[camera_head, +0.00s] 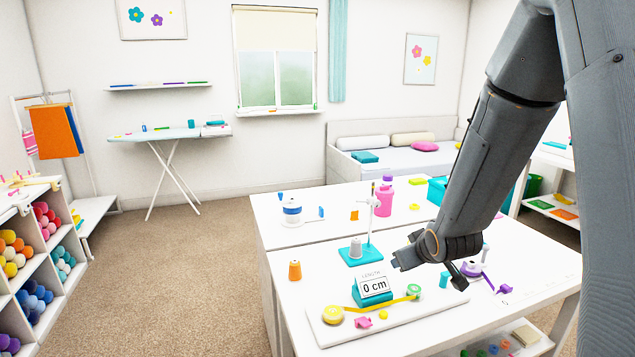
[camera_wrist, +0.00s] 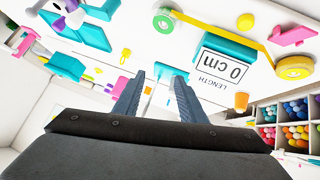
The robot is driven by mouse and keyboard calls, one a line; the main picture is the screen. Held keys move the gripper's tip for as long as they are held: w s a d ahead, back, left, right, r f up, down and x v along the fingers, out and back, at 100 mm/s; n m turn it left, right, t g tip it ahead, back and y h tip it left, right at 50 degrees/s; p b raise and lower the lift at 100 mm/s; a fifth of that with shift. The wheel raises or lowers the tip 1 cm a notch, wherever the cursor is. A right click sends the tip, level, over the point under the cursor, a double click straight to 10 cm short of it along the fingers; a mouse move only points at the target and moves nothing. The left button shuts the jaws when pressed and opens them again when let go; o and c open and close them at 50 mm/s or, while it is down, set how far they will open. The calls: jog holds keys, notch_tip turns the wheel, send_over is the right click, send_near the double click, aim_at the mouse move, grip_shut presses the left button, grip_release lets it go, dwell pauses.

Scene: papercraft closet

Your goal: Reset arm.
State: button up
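My gripper (camera_head: 431,273) hangs over the white worktable (camera_head: 293,262), above and right of the teal length counter. In the wrist view its two fingers (camera_wrist: 159,78) stand apart with nothing between them. The length counter (camera_head: 372,290) reads "0 cm" and sits on a white board (camera_head: 408,308). It also shows in the wrist view (camera_wrist: 217,70). A yellow tape (camera_head: 392,305) runs from a yellow roll (camera_head: 332,315) to a green roll (camera_head: 414,290). My arm hides part of the table's right side.
A teal stand (camera_head: 358,252) with a thin upright post is behind the counter. Yarn shelves (camera_head: 38,262) are at left. Open carpet (camera_head: 190,270) lies between.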

jog(key=s+a+m+g, duration=0.2)
jog(key=s+g, duration=0.2)
jog(key=s, duration=0.9)
jog(key=s+a+m+g, duration=0.2)
jog(key=s+g, duration=0.2)
jog(key=s, duration=0.9)
jog(key=shift+f+g, duration=0.25)
jog(key=shift+g, duration=0.05)
